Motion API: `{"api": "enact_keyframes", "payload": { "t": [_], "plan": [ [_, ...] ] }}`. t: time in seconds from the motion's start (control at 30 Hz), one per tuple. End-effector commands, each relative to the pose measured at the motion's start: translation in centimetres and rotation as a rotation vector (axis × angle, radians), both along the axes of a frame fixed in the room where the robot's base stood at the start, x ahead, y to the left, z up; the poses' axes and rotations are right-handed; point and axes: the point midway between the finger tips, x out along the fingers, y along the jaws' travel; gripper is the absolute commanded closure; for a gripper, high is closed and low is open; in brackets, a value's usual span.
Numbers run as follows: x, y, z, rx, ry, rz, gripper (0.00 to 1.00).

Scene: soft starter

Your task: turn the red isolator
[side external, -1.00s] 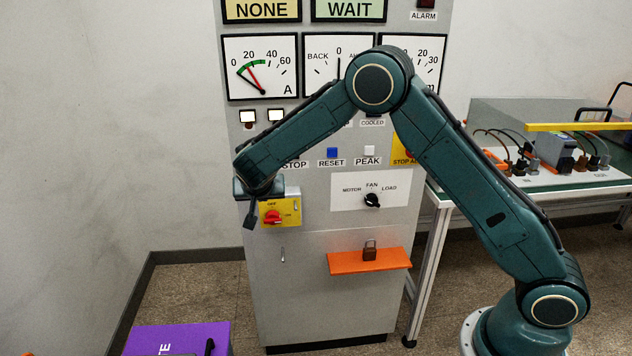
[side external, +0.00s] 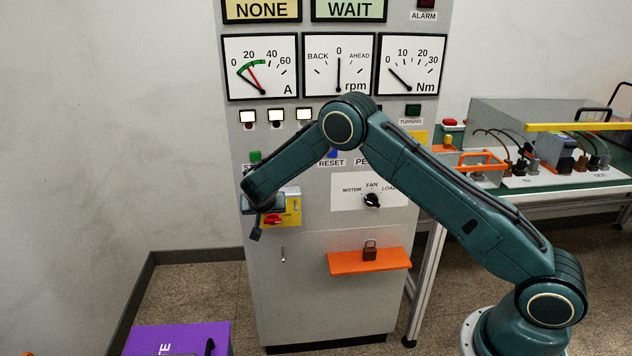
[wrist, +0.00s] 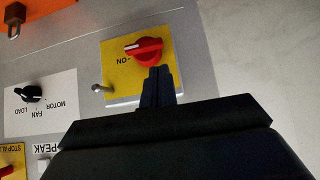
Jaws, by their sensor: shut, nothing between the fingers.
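The red isolator (side external: 272,219) is a red rotary knob on a yellow plate (side external: 294,207) at the left of the grey cabinet front. In the wrist view, the knob (wrist: 143,50) lies crosswise with its white mark at the left end, on the side of the ON label. My gripper (side external: 256,234) is at the left of the knob. In the wrist view, my gripper (wrist: 160,74) is shut and empty, its tips at the knob's lower right edge. I cannot tell whether they touch it. The OFF label is hidden.
A small metal toggle (wrist: 102,88) stands out beside the knob. A MOTOR/FAN/LOAD selector (side external: 372,200) is to the right. An orange shelf (side external: 368,262) with a padlock (side external: 370,250) juts out below. A purple box (side external: 190,336) stands at the lower left.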

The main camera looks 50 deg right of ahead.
Motion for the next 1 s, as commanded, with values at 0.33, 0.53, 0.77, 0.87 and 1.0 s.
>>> {"api": "enact_keyframes", "payload": {
  "t": [0.33,0.53,0.77,0.87,1.0],
  "plan": [
    [0.0,0.0,-2.2,0.000,-0.002,-0.001,1.00],
    [0.0,0.0,-2.3,0.001,-0.002,-0.001,1.00],
    [0.0,0.0,-2.3,-0.002,0.000,0.000,1.00],
    [0.1,0.1,-2.3,-0.008,0.006,0.000,1.00],
    [0.1,0.2,-2.3,-0.025,0.024,-0.001,1.00]
  ]
}}
